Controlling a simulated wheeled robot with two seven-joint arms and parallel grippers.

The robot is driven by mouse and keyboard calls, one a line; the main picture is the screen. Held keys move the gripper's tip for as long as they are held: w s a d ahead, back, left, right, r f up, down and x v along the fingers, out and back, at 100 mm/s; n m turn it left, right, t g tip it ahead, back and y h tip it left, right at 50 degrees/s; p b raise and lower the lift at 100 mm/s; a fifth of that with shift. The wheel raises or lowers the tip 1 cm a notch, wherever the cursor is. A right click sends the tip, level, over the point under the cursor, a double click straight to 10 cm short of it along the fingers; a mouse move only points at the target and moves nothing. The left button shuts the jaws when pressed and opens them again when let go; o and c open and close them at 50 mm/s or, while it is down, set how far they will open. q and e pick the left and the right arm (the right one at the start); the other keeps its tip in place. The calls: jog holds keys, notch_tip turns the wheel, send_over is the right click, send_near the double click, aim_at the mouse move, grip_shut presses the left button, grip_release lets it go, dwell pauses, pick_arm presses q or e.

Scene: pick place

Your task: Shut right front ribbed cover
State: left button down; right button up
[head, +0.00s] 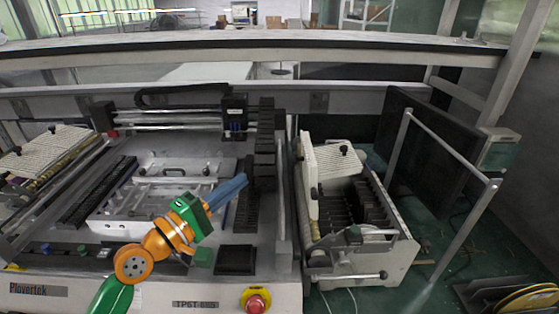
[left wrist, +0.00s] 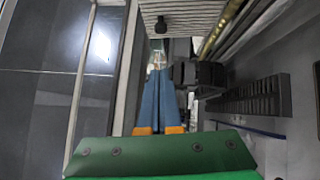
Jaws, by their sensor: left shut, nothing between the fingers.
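The right front ribbed cover (head: 309,180) stands upright, raised open, on the near left part of the right-hand machine, whose dark slotted inside shows. A second ribbed cover (head: 334,160) lies nearly flat behind it. My left gripper (head: 243,181) is left of the upright cover, apart from it, over the middle machine. Its blue fingers are shut and empty and point right. They also show in the left wrist view (left wrist: 163,100). A ribbed panel (left wrist: 185,18) with a black knob shows at the top there; I cannot tell which cover it is. My right gripper is not in view.
A stack of black blocks (head: 265,150) stands just beyond my left fingers. A metal handle bar (head: 350,276) runs along the front of the right-hand machine. A red stop button (head: 256,303) is on the middle machine's front edge. A metal frame (head: 440,150) stands at the right.

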pick_arm(q)
jog(key=w+d+p, duration=0.3)
jog(key=w+d, duration=0.2)
jog(key=d, duration=0.3)
jog(key=shift+d+r, duration=0.25)
jog(key=shift+r, duration=0.2)
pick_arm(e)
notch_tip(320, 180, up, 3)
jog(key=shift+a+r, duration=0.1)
pick_arm(q)
jog(key=shift+w+f, duration=0.1)
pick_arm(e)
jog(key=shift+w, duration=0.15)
